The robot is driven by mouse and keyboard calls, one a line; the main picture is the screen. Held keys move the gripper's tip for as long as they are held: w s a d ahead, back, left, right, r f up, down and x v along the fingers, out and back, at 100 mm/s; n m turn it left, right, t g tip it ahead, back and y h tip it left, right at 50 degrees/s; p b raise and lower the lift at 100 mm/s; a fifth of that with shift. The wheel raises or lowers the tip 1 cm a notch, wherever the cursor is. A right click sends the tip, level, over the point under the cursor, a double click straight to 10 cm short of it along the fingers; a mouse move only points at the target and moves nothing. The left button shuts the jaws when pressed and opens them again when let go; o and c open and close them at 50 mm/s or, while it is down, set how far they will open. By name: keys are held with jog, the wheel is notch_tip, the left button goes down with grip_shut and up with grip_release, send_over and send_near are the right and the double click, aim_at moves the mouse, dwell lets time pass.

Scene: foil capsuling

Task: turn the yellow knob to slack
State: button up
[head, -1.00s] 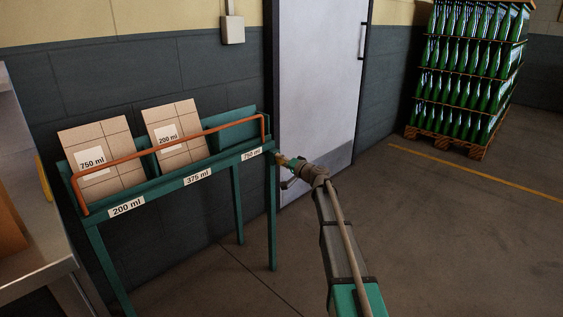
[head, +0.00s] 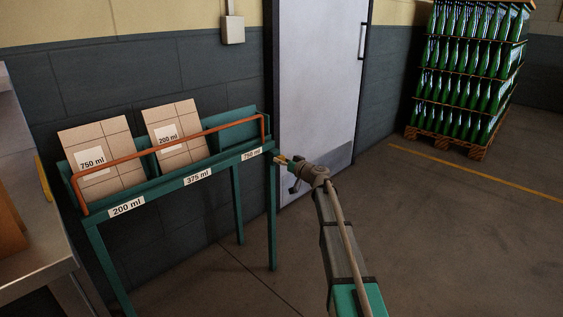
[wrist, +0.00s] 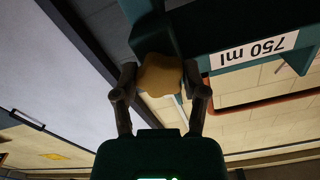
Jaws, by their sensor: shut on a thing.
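The yellow knob (wrist: 160,76) sits at the end of the green rack, beside the 750 ml label, in the wrist view. My gripper (wrist: 160,84) has a finger on either side of the knob and is shut on it. In the head view the knob (head: 283,159) is small and partly covered by my gripper (head: 292,164) at the rack's right end. The rack (head: 160,188) carries an orange rail (head: 190,143) along its front. The knob's pointer or marks cannot be made out.
Cartons labelled 750 ml (head: 92,161) and 200 ml (head: 167,138) lean in the rack; its right slot looks empty. A white door (head: 317,90) stands behind. A pallet of green bottles (head: 467,80) is at back right. Floor right of my arm is clear.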

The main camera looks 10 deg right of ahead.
jog(key=shift+a, duration=0.15)
jog(key=o, duration=1.2)
jog(key=shift+c, duration=0.2)
jog(key=shift+s+d, duration=0.1)
jog(key=shift+d, duration=0.1)
jog(key=v, duration=1.1)
jog(key=shift+s+d, duration=0.2)
jog(key=shift+s, duration=0.15)
jog(key=shift+a, duration=0.1)
